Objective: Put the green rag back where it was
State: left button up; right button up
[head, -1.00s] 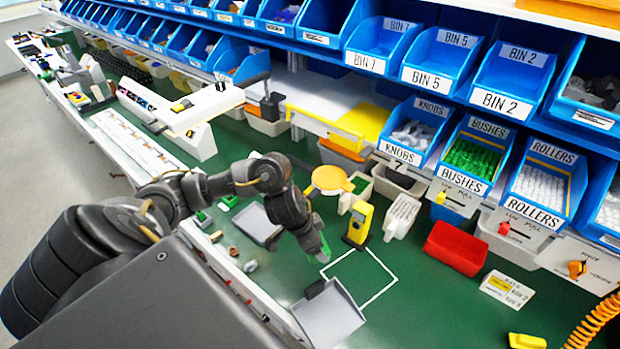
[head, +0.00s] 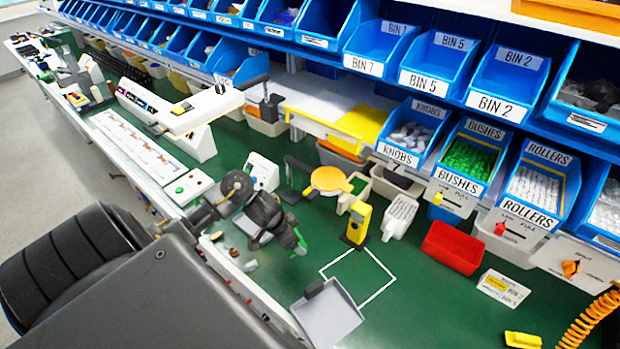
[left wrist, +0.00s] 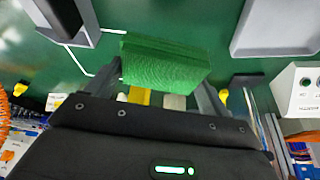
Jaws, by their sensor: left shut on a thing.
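My left gripper (head: 296,243) is low over the green bench in the head view. In the left wrist view, the green rag (left wrist: 160,62), a folded block, is between its fingers, and the gripper is shut on it. In the head view the rag is mostly hidden by the gripper. I cannot tell whether the rag touches the bench. My right gripper is not in view.
A grey tray (head: 330,320) lies at the front, overlapping a white outline (head: 378,292). Another grey tray (left wrist: 285,25) shows in the wrist view. A yellow device (head: 357,224) and an orange disc (head: 328,179) stand behind. A red bin (head: 452,247) is further right.

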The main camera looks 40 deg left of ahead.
pick_arm(q)
jog(key=b, duration=0.3)
send_near(314, 241)
jog(key=shift+w+d+f, duration=0.5)
jog(key=shift+d+f, duration=0.05)
jog(key=shift+f, duration=0.15)
jog(key=shift+w+f, duration=0.3)
jog(key=shift+w+a+f, duration=0.1)
jog(key=shift+w+f, duration=0.1)
jog(key=shift+f, duration=1.6)
jog(key=shift+b, duration=0.3)
jog(key=o, duration=0.9)
jog(key=shift+f, duration=0.1)
